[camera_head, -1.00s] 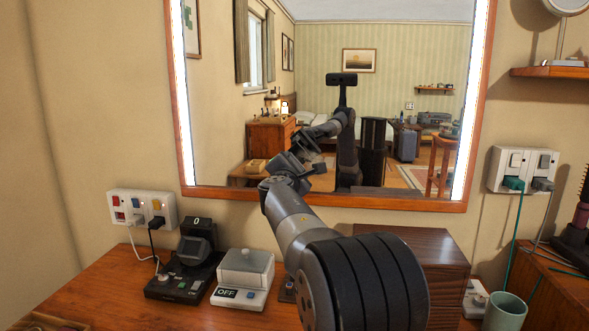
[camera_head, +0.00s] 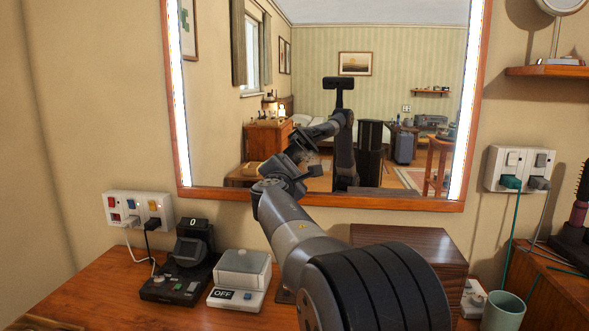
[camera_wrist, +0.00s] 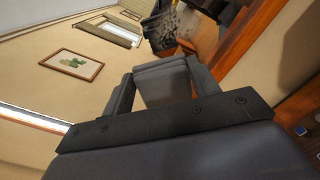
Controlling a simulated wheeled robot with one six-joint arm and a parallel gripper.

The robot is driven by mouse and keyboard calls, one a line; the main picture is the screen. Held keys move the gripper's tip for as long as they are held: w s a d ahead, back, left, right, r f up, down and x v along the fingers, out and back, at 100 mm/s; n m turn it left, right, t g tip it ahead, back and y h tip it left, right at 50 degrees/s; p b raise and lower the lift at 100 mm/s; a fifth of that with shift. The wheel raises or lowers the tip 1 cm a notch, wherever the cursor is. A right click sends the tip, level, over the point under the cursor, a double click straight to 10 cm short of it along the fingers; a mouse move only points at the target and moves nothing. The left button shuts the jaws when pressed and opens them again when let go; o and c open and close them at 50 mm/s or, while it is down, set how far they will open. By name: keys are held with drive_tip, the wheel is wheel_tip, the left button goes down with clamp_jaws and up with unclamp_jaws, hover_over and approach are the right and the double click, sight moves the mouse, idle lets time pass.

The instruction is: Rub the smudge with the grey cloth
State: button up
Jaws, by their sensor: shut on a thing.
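My gripper (camera_head: 288,168) is in front of the lower middle of the mirror (camera_head: 390,196), with its reflection just behind it. In the wrist view my gripper (camera_wrist: 160,90) is shut on a grey, folded-looking piece, taken to be the grey cloth (camera_wrist: 162,82), which sits between the two fingers. In the head view the cloth is hidden or too small to make out. Whether it touches the mirror glass cannot be told. I cannot make out a smudge in either view.
Below the mirror, the wooden counter (camera_head: 95,290) holds a black device (camera_head: 182,270), a white box marked OFF (camera_head: 240,280), a brown wooden box (camera_head: 420,245) and a green cup (camera_head: 503,312). Socket panels with plugged cords hang left (camera_head: 139,208) and right (camera_head: 520,168).

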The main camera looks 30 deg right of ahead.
sight(297, 159)
drive_tip(key=shift+f+p+x, duration=0.15)
drive_tip(key=shift+p+x, duration=0.2)
drive_tip(key=shift+x, duration=1.4)
drive_tip(key=shift+f+p+x, duration=0.15)
drive_tip(key=shift+p+x, duration=0.2)
drive_tip(key=shift+x, duration=1.4)
drive_tip(key=shift+p+x, duration=0.45)
drive_tip(key=shift+x, duration=0.5)
drive_tip(key=shift+s+d, duration=0.1)
drive_tip(key=shift+d, duration=0.05)
